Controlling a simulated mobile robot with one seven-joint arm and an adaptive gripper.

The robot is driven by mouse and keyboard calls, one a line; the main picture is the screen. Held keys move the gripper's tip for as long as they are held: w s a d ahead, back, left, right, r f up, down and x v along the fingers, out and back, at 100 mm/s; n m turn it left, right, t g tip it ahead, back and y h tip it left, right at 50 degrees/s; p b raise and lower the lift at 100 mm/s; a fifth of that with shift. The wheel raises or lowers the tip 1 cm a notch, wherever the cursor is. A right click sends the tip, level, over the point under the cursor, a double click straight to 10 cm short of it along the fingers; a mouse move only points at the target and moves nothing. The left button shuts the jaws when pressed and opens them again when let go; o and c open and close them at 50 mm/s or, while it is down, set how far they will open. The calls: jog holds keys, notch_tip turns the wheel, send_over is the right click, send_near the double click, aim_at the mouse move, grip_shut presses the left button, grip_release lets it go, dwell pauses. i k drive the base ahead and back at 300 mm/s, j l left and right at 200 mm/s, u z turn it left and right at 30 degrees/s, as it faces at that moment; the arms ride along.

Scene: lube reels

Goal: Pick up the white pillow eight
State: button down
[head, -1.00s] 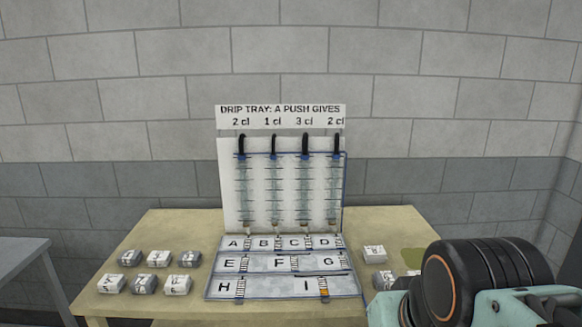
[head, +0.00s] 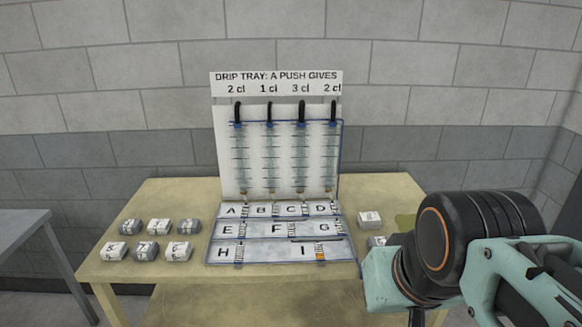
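Small white and grey pillow-shaped blocks lie on the table. A white one (head: 369,219) lies right of the lettered tray; its mark is too blurred to read surely now. A grey one (head: 377,241) in front of it is partly hidden by my arm. At the left are two rows: in the back a grey-sided (head: 131,226), a white (head: 159,227) and a grey one (head: 188,226); in front a white (head: 115,251), a grey (head: 147,250) and a white one (head: 178,251). Their marks are not clearly readable. My arm fills the lower right; my gripper's fingertips do not show.
The lettered tray (head: 215,240) stands mid-table (head: 395,190) below an upright board (head: 227,150) with several clear tubes and a sign (head: 275,83). A grey table (head: 25,235) stands at far left.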

aim_at(366, 221)
jog(key=i+l+z, duration=0.1)
jog(key=i+l, duration=0.15)
jog(key=i+l+z, duration=0.1)
jog(key=i, duration=0.35)
jog(key=i+l+z, duration=0.1)
jog(key=i+l, duration=0.2)
jog(key=j+u, duration=0.4)
jog(key=i+l+z, duration=0.2)
jog(key=l+z, duration=0.2)
jog(key=l, duration=0.1)
